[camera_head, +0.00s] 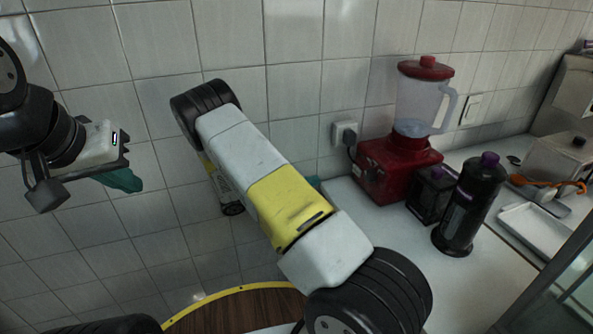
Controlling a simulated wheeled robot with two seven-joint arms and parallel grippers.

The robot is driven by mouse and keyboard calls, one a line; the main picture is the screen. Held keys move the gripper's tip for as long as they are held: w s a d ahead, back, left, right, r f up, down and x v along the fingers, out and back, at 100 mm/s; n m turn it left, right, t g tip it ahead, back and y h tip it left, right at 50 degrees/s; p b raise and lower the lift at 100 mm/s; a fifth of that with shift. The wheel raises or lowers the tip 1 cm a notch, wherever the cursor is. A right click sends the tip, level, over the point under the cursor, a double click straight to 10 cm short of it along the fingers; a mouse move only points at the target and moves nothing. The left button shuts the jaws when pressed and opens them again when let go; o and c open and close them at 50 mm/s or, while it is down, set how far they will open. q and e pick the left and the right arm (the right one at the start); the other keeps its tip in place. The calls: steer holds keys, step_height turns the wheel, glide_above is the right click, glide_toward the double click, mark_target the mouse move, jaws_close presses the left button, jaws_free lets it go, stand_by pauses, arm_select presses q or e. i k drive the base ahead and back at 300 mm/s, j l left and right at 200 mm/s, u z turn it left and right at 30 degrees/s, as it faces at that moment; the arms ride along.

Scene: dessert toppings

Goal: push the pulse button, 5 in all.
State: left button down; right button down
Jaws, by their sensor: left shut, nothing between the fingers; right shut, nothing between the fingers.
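The red blender (388,178) stands on the white counter against the tiled wall. Its clear jar has a red lid. A small dark round part shows low on its base; I cannot make out which part is the pulse button. My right arm crosses the middle of the view and hides most of my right gripper. Only a teal sliver, seemingly the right gripper's tip (314,182), shows beside the arm, left of the blender and apart from it in the picture. My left gripper (121,180) is shut and empty at the far left, in front of the wall, far from the blender.
A dark bottle (467,205) and a black container (431,194) stand right of the blender. A wall socket (344,133) with a plug is behind it. A white tray (535,232) and a metal appliance (558,163) are at the right.

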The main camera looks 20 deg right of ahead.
mark_target(357, 170)
steer(key=k+l+u, duration=0.15)
steer(key=k+u, duration=0.55)
